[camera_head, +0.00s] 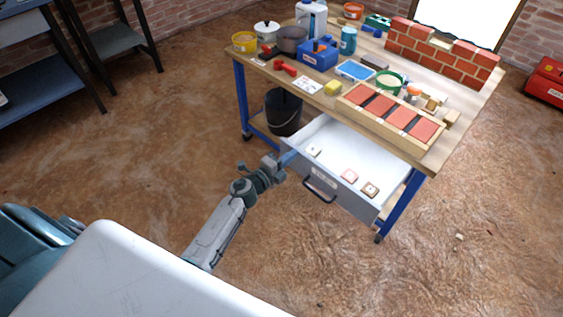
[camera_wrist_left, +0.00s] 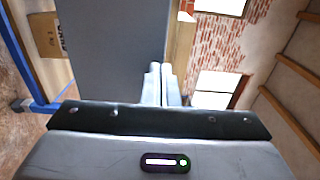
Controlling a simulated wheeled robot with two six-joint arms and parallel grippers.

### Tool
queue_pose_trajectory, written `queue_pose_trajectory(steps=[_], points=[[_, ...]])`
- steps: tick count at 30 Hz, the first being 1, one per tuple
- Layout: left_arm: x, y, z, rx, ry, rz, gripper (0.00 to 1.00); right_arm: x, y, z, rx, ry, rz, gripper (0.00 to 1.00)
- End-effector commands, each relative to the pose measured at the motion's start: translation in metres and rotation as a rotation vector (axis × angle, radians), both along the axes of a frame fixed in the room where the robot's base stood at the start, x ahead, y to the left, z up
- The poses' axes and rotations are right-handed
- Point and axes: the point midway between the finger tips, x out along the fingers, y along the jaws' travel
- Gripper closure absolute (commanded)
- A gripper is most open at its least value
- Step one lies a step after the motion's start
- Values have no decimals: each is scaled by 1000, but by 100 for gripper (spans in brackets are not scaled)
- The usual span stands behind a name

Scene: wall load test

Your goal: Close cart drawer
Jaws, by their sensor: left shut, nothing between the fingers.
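The cart drawer (camera_head: 312,189) stands pulled out from under the wooden cart top, showing its white inside and grey front with a dark handle (camera_head: 320,190). Several small square pieces lie in it. My left gripper (camera_head: 288,160) is at the drawer's left front corner, away from the handle. Its two fingers (camera_wrist_left: 164,84) are shut with nothing between them. In the left wrist view a grey panel (camera_wrist_left: 115,55), apparently the drawer front, fills the area beside the fingers. I cannot tell whether they touch it. My right gripper is out of view.
The cart top (camera_head: 330,98) carries tools, tubs, a blue toolbox (camera_head: 318,57) and a small brick wall (camera_head: 440,52). A black bucket (camera_head: 283,112) stands on the lower shelf left of the drawer. A blue cart leg (camera_head: 400,205) is at right. The floor in front is clear.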

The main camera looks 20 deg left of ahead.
Motion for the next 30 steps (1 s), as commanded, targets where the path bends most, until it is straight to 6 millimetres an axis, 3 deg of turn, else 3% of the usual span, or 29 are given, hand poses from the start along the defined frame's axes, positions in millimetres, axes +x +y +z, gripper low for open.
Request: queue_pose_trajectory(steps=[8, 15, 22, 30], points=[[68, -25, 1, -1, -3, -2, 100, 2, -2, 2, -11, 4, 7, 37], [120, -44, -1, 0, -3, -1, 100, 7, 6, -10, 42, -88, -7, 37], [151, -55, -1, 1, -1, -1, 100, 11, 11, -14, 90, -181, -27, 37], [164, -60, 0, 1, 0, -1, 100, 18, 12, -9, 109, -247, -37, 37]])
